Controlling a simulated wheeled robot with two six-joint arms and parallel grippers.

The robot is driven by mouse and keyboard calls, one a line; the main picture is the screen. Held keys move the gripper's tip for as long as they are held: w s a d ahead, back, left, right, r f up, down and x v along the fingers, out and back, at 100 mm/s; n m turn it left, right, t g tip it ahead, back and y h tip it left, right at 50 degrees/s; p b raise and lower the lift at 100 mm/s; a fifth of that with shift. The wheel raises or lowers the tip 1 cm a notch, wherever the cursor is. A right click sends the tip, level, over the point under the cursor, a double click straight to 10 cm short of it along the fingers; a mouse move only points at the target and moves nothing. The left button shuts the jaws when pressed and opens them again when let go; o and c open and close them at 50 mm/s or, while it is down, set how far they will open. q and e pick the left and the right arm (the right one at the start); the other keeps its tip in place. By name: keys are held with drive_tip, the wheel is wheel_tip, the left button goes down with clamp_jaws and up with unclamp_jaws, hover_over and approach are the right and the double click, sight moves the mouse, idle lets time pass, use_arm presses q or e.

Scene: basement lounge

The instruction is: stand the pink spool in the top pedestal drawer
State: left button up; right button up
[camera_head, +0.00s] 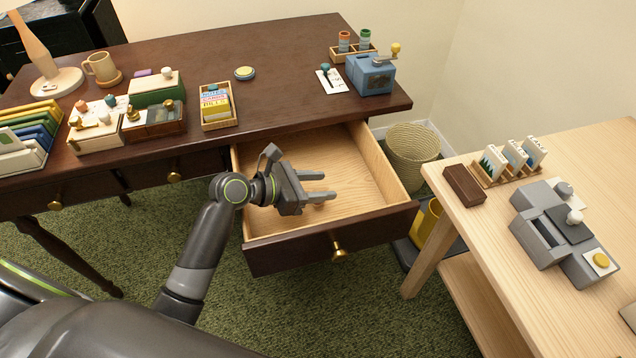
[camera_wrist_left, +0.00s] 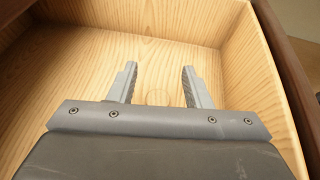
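The open drawer (camera_head: 345,180) has a dark front with a brass knob and a pale wood inside. My left gripper (camera_head: 322,185) is over the drawer, its fingers apart. In the left wrist view the gripper (camera_wrist_left: 160,85) points at the drawer floor (camera_wrist_left: 85,60). A faint round outline (camera_wrist_left: 157,97) shows between the fingers, and a small tan bit (camera_head: 319,206) shows under the lower finger in the head view. I cannot tell whether these are a spool's end. No plainly pink spool shows. My right gripper is not in view.
A rack on the desk's back right holds an orange-banded spool (camera_head: 344,41) and a green-banded spool (camera_head: 365,39). A blue box with a crank (camera_head: 371,76) stands in front. A wicker basket (camera_head: 411,152) and a pale table (camera_head: 470,225) are to the right.

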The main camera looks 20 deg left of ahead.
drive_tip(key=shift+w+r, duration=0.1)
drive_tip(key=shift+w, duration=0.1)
use_arm(q)
drive_tip(key=shift+r, duration=0.1)
drive_tip(key=shift+r, duration=0.2)
drive_tip(key=shift+a+r+b, duration=0.1)
drive_tip(key=shift+r+b, duration=0.25)
drive_tip(key=shift+b, duration=0.05)
drive_tip(key=shift+p+v, duration=0.5)
drive_tip(key=shift+v, duration=0.45)
drive_tip(key=p+v, duration=0.2)
drive_tip(key=v, duration=0.8)
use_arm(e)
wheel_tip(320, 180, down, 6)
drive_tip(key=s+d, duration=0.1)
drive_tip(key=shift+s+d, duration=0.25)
use_arm(q)
drive_tip(key=shift+r, duration=0.1)
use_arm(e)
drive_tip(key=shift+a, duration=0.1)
